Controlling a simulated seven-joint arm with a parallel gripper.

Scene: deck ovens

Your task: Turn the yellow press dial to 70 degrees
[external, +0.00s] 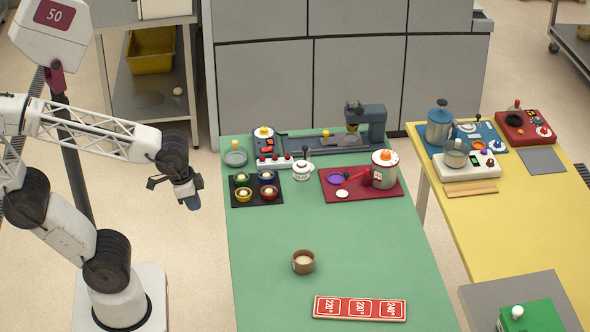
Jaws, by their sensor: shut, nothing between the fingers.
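A yellow dial (263,132) with a pale base sits on the dark control unit (268,144) at the far left of the green table. The unit joins a long grey-blue bed (305,145) that runs to an upright press-like machine (372,122). A small yellow knob (326,133) also shows along the bed. I cannot read the dial's angle or any marks. My gripper (191,201) is shut and empty. It hangs in the air left of the table, apart from the dial, and points down.
A dark tray with small cups (243,202), a white lidded pot (303,170) and a red board (394,190) with a canister (383,174) stand near the unit. A brown bowl (303,262) and red number plate (359,308) lie nearer; the table between is clear.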

